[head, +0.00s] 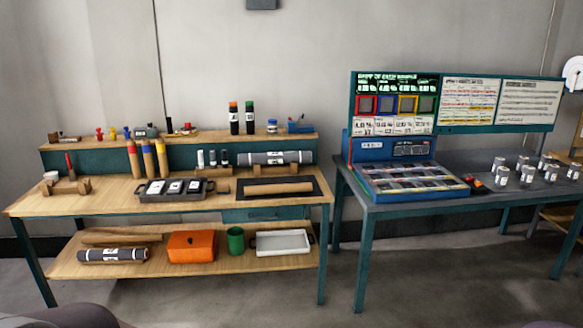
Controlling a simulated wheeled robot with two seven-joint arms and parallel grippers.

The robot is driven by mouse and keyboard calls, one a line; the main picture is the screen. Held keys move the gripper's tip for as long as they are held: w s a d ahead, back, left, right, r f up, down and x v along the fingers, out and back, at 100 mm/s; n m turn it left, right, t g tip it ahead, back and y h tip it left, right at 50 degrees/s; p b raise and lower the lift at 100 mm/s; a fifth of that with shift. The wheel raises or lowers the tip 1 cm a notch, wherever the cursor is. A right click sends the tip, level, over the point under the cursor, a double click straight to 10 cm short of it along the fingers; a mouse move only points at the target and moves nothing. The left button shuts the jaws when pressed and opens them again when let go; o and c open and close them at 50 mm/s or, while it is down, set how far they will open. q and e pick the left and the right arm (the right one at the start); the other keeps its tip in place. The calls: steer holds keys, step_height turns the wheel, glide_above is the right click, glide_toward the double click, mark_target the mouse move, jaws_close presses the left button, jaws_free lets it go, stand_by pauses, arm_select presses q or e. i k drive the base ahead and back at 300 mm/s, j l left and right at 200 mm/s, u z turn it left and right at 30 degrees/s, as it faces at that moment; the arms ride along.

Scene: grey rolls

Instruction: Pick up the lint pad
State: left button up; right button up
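I cannot make out for certain which thing is the lint pad. A dark flat mat (312,183) lies on the right part of the wooden workbench, with a brown roll (278,188) on it. A grey roll with a white label (275,158) rests on a wooden stand behind it. Another grey roll (112,255) lies on the lower shelf at the left. A dark tray (141,194) with several labelled items sits mid-bench. Neither of my grippers shows in the head view.
The wooden bench (105,206) has a raised back shelf with bottles and small items. Its lower shelf holds an orange box (191,246), a green cup (235,240) and a white tray (262,243). A teal table (410,207) with a blue sorting station and several jars stands right. Floor in front is clear.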

mark_target(221, 188)
steer(key=i, duration=0.6)
steer(key=i+u, duration=0.1)
steer(key=i, duration=0.5)
steer(key=i+l, duration=0.1)
steer(key=i, duration=0.5)
steer(key=i+l+u, duration=0.15)
steer(key=i, duration=0.4)
steer(key=i+l, duration=0.1)
steer(key=i, duration=0.5)
steer(key=i+l+u, duration=0.1)
steer(key=i, duration=0.5)
steer(key=i+l+u, duration=0.15)
steer(key=i, duration=0.3)
